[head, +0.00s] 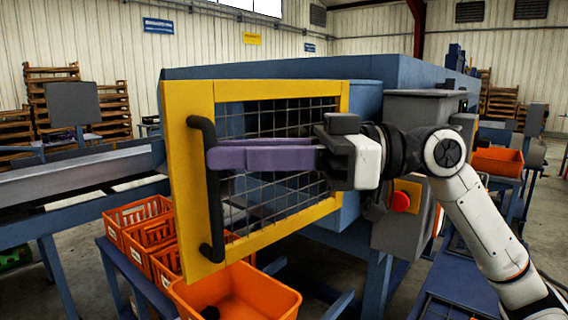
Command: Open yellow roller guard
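The yellow roller guard (187,264) is a yellow frame with dark wire mesh, on the front of the blue machine. Its left edge looks nearer to me than its right edge, so it appears angled outward; how far is hard to tell. A black vertical bar handle (214,215) is on its left side. My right gripper (210,156) reaches in from the right across the mesh, with its purple finger tips at the handle's upper part. The fingers overlap in this view, so their gap and any grip on the handle are hidden. My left gripper is out of view.
Orange crates (137,213) stand below and left of the guard, with an orange bin (246,300) under its lower edge. A grey control box with a red button (400,201) is right of the guard, behind my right arm. A conveyor (70,177) extends left.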

